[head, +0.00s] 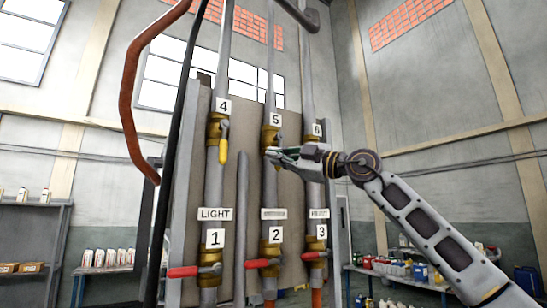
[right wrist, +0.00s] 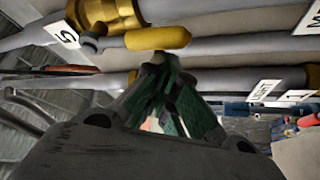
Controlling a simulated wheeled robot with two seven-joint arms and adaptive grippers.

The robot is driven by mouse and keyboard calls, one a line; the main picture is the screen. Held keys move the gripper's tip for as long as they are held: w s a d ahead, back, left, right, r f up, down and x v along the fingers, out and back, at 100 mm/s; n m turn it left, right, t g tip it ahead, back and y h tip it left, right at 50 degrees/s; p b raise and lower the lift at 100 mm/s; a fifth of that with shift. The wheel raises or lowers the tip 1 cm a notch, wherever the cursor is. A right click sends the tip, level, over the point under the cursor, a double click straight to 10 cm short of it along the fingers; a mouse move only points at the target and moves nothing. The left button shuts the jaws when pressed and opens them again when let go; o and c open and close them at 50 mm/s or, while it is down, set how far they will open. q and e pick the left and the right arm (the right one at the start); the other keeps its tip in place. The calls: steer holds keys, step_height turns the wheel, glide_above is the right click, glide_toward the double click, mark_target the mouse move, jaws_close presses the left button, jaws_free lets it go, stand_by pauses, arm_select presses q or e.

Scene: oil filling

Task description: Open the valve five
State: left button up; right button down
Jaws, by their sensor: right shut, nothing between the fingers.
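Valve five has a brass body (head: 270,134) on the middle pipe, under its "5" label (head: 275,119). In the right wrist view its brass body (right wrist: 112,14) is at the top, and its yellow handle (right wrist: 158,39) lies roughly along the pipe. My right gripper (head: 269,153) is in front of the middle pipe at valve five and hides most of the handle in the head view. In the right wrist view its green-padded fingers (right wrist: 160,62) are shut and empty, with the tips just below the handle; I cannot tell whether they touch it. My left gripper is not in view.
Valve four (head: 215,130) on the left pipe has a yellow handle (head: 223,151) hanging down. Red-handled valves one (head: 183,272), two (head: 258,263) and three (head: 314,255) are below. A red-brown hose (head: 128,100) hangs at the left.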

steer(key=shift+w+d+f, duration=0.15)
steer(key=shift+w+d, duration=0.1)
steer(key=shift+d, duration=0.05)
stand_by(0.7)
